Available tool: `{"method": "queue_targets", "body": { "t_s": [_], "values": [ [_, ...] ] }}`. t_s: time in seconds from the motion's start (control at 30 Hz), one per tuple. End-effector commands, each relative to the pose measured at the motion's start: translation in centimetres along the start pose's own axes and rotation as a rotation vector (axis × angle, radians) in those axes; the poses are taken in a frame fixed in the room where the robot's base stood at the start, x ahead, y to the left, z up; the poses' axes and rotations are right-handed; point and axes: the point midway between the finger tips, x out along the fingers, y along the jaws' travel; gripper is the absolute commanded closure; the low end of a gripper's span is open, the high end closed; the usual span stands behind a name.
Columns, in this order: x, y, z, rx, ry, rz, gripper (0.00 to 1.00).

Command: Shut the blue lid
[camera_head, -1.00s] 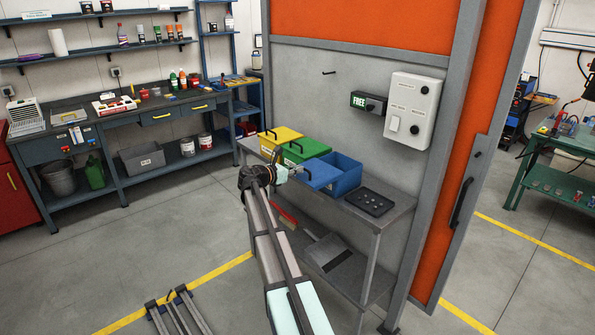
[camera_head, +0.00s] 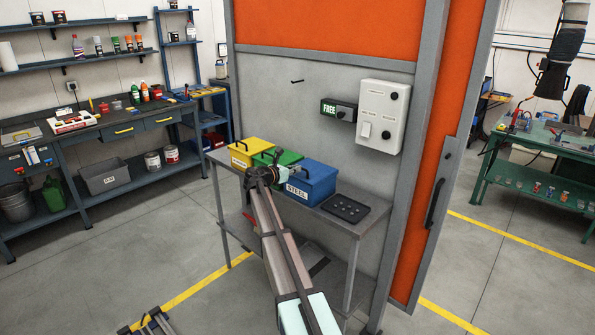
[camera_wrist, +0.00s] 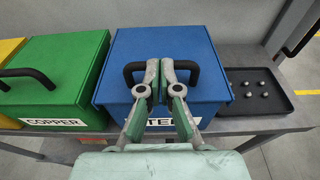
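The blue box labelled STEEL (camera_head: 318,186) stands on the grey shelf table, and its blue lid (camera_head: 312,168) lies down flat over it. In the wrist view the blue lid (camera_wrist: 163,42) covers the box top, with a black handle (camera_wrist: 191,68) near its front edge. My gripper (camera_wrist: 160,62) is in front of the handle's middle, with its fingertips together. It hides part of the handle and label. I cannot tell whether it touches the handle. In the head view my gripper (camera_head: 284,173) is at the box's left front.
A green box labelled COPPER (camera_wrist: 60,62) and a yellow box (camera_head: 240,151) stand left of the blue one, lids down. A black tray (camera_head: 345,208) with small parts lies to the right. A wall with switch boxes (camera_head: 380,118) rises behind the grey table (camera_head: 357,231).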

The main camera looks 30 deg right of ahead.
Motion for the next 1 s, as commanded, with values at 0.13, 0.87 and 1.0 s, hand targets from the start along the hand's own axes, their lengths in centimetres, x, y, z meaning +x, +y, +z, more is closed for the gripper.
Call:
{"method": "queue_targets", "body": {
  "t_s": [0.13, 0.87, 1.0],
  "values": [
    [0.1, 0.1, 0.3, 0.0, -0.005, 0.002, 1.0],
    [-12.2, -0.2, -0.1, 0.002, -0.003, 0.001, 1.0],
    [-13.5, -0.1, 0.0, 0.001, -0.002, -0.001, 1.0]
  ]
}}
